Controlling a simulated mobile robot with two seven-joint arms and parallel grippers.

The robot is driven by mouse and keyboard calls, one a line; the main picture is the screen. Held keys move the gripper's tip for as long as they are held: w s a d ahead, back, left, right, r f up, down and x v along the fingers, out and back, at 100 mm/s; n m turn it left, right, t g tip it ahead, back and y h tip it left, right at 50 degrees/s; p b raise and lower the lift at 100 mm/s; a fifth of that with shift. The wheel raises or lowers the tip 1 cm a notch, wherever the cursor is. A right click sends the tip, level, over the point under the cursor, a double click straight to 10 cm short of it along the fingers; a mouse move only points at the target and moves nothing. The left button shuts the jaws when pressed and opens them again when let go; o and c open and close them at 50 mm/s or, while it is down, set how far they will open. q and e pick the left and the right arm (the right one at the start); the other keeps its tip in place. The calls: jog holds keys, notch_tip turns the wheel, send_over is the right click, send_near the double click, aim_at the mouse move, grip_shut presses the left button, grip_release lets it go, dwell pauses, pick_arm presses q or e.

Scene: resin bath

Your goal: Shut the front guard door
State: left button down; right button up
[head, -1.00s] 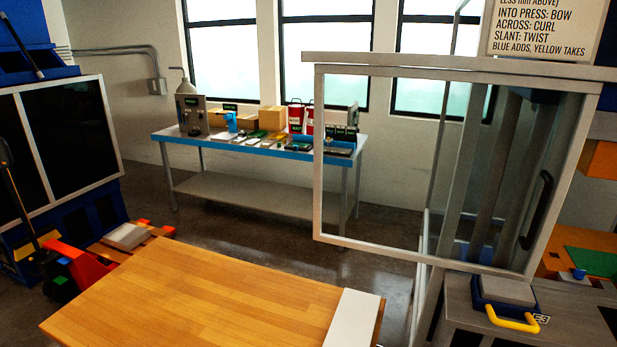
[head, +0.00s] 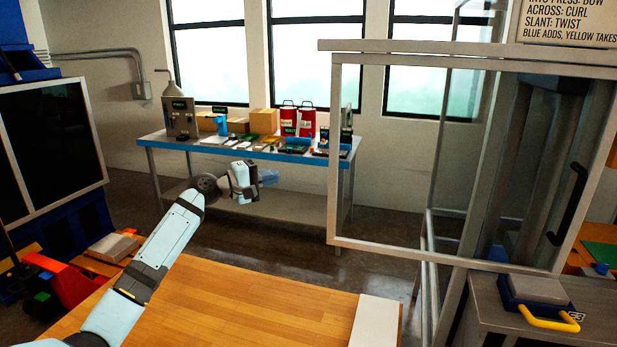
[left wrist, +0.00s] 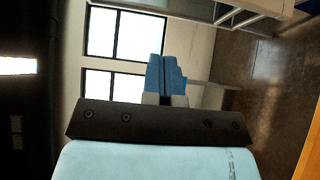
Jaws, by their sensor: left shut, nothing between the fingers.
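The front guard door (head: 345,150) is a clear panel in a pale metal frame on the right of the head view. It hangs from a rail (head: 450,52) and has a black handle (head: 568,204) near its right side. The door stands out to the left of the machine's columns, leaving part of the machine front uncovered. My left gripper (head: 270,178) is above the wooden table, left of the door and apart from it. In the left wrist view its blue fingers (left wrist: 166,75) are together and empty. My right gripper is not in view.
A wooden table (head: 250,300) with a pale end strip (head: 375,322) fills the front. A grey block with a yellow handle (head: 548,318) sits below the door at right. A blue-edged bench (head: 270,155) with several items stands by the windows.

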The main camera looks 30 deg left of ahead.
pick_arm(q)
jog(key=s+d+p+x, duration=0.1)
jog(key=p+x, duration=0.3)
jog(key=x, duration=0.8)
jog(key=shift+d, duration=0.9)
jog(key=shift+w+f, duration=0.1)
